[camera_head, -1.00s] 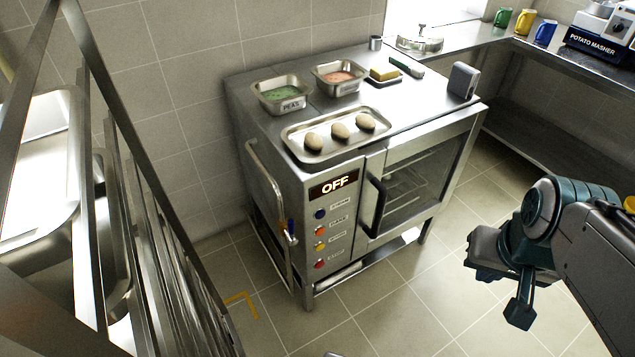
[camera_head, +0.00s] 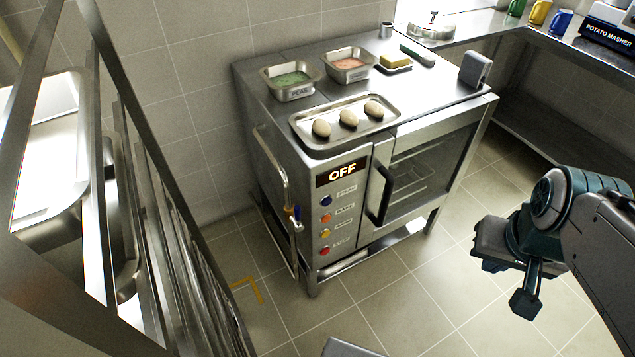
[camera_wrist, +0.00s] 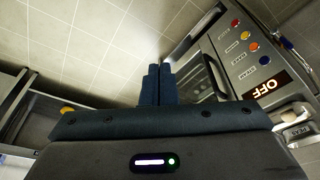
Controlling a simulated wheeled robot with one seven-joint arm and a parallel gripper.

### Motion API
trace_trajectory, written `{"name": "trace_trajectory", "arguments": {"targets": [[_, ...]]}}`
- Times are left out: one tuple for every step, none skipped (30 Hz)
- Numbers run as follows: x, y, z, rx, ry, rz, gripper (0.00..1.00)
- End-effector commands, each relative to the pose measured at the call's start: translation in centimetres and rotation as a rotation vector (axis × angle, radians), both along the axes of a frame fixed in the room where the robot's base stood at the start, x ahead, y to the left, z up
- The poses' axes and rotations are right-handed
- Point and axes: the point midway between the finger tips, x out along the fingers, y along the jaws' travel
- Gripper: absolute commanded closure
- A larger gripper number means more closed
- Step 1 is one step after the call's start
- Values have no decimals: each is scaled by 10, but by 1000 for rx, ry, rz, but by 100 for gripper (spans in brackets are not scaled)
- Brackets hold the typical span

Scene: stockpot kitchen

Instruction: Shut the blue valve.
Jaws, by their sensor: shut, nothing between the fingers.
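The blue valve (camera_head: 296,213) is a small blue handle on the pipe at the left side of the steel oven (camera_head: 408,220). It looks roughly upright, with a small pale and orange part beside it. A blue handle also shows near the upper right in the wrist view (camera_wrist: 284,42). My gripper (camera_head: 524,303) hangs over the floor to the right of the oven, well apart from the valve. Its two dark fingers (camera_wrist: 159,85) are together and empty in the wrist view.
The oven panel (camera_head: 342,173) reads OFF above several coloured buttons. A tray of potatoes (camera_head: 310,144), pea and pink-filled pans and a butter dish (camera_head: 394,68) stand on top. A steel rack (camera_head: 150,220) stands close at left. Open floor (camera_head: 400,310) lies in front of the oven.

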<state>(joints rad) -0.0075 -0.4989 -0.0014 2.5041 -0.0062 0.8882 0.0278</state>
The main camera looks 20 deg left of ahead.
Motion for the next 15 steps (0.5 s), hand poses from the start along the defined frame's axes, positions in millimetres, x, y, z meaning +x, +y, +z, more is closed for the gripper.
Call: {"name": "trace_trajectory", "arguments": {"targets": [[0, 0, 0, 0, 0, 0, 100], [0, 0, 0, 0, 0, 0, 100], [0, 0, 0, 0, 0, 0, 100], [0, 0, 0, 0, 0, 0, 94], [0, 0, 0, 1, -1, 0, 86], [2, 2, -2, 3, -5, 5, 75], [4, 4, -5, 8, -11, 10, 75], [7, 7, -8, 14, -19, 19, 75], [13, 14, -15, 28, -36, 35, 75], [19, 21, -21, 39, -52, 50, 75], [25, 29, -27, 55, -72, 67, 75], [36, 42, -37, 79, -104, 92, 75], [44, 53, -45, 98, -131, 113, 75], [53, 65, -53, 119, -160, 132, 75], [64, 82, -63, 148, -200, 157, 75]]}}
